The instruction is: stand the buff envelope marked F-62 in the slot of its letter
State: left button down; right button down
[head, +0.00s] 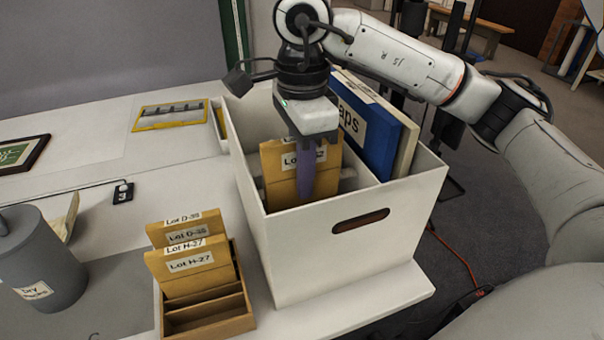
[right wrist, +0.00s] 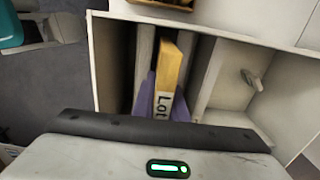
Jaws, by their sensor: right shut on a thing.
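The buff envelope (head: 283,180) stands upright inside a white box (head: 350,245) in the head view. Its label begins "Lot" and seems to end in 2; my gripper covers the middle. My right gripper (head: 306,185) points down into the box, its purple fingers shut on the envelope. In the right wrist view the envelope (right wrist: 172,65) shows edge-on between the purple fingers, beside pale dividers. A small wooden rack (head: 210,318) stands left of the box. Envelopes marked Lot D-35 (head: 180,234) and Lot H-27 (head: 190,263) stand at its back; its front slots look empty. My left gripper is out of view.
A blue folder (head: 365,128) and a pale one stand in the right of the box. A grey canister (head: 45,265) is at far left.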

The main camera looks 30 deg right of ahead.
jog(key=c, duration=1.7)
grip_release()
notch_tip(320, 180, up, 10)
jog(key=shift+p, duration=1.2)
jog(key=shift+r+p, duration=3.85)
jog(key=shift+r, duration=2.35)
